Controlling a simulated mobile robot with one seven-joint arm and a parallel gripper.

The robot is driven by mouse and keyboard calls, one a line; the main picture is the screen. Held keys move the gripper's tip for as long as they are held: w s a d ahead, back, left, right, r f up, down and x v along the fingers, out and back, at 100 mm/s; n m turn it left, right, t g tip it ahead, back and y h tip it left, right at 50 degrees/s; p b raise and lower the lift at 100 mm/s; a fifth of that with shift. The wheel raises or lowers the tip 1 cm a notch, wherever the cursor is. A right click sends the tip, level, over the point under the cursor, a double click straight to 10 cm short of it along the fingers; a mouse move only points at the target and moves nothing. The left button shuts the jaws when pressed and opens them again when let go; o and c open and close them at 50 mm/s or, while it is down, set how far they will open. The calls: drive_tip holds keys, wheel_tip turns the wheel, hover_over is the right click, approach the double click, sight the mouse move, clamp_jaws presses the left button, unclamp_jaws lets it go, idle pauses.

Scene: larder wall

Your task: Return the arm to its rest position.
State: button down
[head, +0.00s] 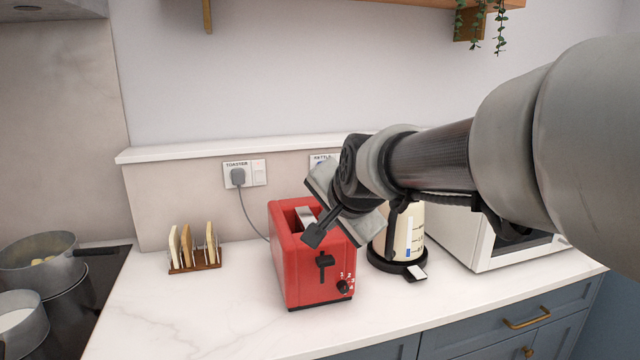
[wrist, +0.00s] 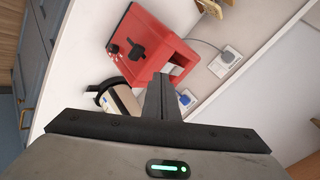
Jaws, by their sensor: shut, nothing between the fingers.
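My gripper (head: 315,237) is shut and empty. In the head view it hangs in front of the upper part of the red toaster (head: 290,262), and I cannot tell whether it touches it. My arm reaches in from the right side of that view. In the wrist view the shut fingers (wrist: 163,98) point up the picture, with the toaster (wrist: 150,50) beyond them. The toaster's lever and knob face the front, and part of its top is hidden behind my gripper.
A cream kettle (head: 405,235) on a black base stands right of the toaster, partly behind my arm. A white microwave (head: 487,245) is farther right. A toast rack (head: 195,266) stands left, and pots (head: 38,258) sit on the hob. A shelf (head: 390,3) is above.

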drive_tip(key=s+d+f+n+g+h, duration=0.1)
drive_tip(key=s+d+f+n, duration=0.2)
drive_tip(key=s, duration=0.5)
drive_tip(key=s+d+f+n+g+h+p, duration=0.1)
drive_tip(key=s+d+n+g, duration=0.15)
drive_tip(key=s+d, duration=0.5)
drive_tip(key=s+d+f+n+h, duration=0.1)
drive_tip(key=s+d+f+n, duration=0.25)
drive_tip(key=s, duration=0.55)
wheel_tip(320, 180, up, 15)
drive_tip(key=a+p, duration=0.1)
drive_tip(key=p, duration=1.3)
